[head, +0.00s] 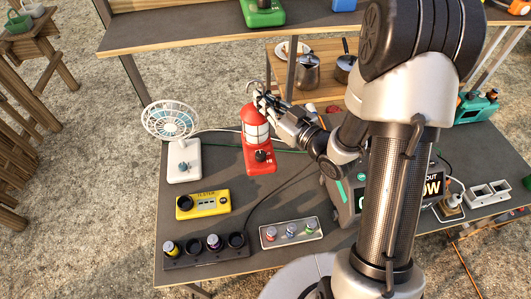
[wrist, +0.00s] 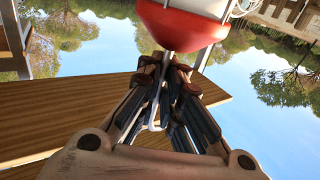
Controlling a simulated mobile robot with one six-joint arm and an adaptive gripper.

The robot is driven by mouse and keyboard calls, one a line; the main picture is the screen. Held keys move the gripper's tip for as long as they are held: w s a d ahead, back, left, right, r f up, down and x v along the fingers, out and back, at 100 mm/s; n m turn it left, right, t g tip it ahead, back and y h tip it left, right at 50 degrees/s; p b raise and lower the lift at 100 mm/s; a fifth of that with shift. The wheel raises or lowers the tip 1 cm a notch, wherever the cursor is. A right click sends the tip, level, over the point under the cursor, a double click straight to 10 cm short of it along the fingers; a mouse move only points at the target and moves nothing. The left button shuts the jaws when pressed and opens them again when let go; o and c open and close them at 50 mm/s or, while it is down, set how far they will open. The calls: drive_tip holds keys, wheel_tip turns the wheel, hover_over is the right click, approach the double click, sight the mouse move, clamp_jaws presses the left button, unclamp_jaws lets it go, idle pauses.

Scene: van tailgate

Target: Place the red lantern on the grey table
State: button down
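The red lantern (head: 258,150), with a white globe and a dark knob on its base, stands upright over the middle left of the grey table (head: 215,265). I cannot tell whether its base touches the tabletop. My gripper (head: 262,98) is at the lantern's top, coming in from the right. In the wrist view the fingers (wrist: 170,72) are closed together just by the red cap of the lantern (wrist: 180,28), with its wire handle between them. My arm hides part of the table's right side.
Near the lantern are a white fan (head: 184,155), a yellow tester (head: 203,204), a socket tray (head: 205,250) and a knob panel (head: 291,232). A display box (head: 345,205) is at right. A raised grey shelf (head: 190,32) runs behind.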

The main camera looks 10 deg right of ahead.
sight(264, 141)
wheel_tip(264, 141, down, 16)
drive_tip(key=b, duration=0.5)
drive_tip(key=shift+f, duration=0.25)
drive_tip(key=shift+f, duration=0.2)
drive_tip(key=c, duration=1.8)
unclamp_jaws()
drive_tip(key=shift+r, duration=0.1)
drive_tip(key=shift+s+d+r, duration=0.1)
drive_tip(key=shift+s+d, duration=0.05)
drive_tip(key=p+v, duration=0.1)
drive_tip(key=v, duration=1)
drive_tip(key=shift+s+d+p, duration=0.15)
drive_tip(key=shift+s+p, duration=0.15)
drive_tip(key=shift+p, duration=0.05)
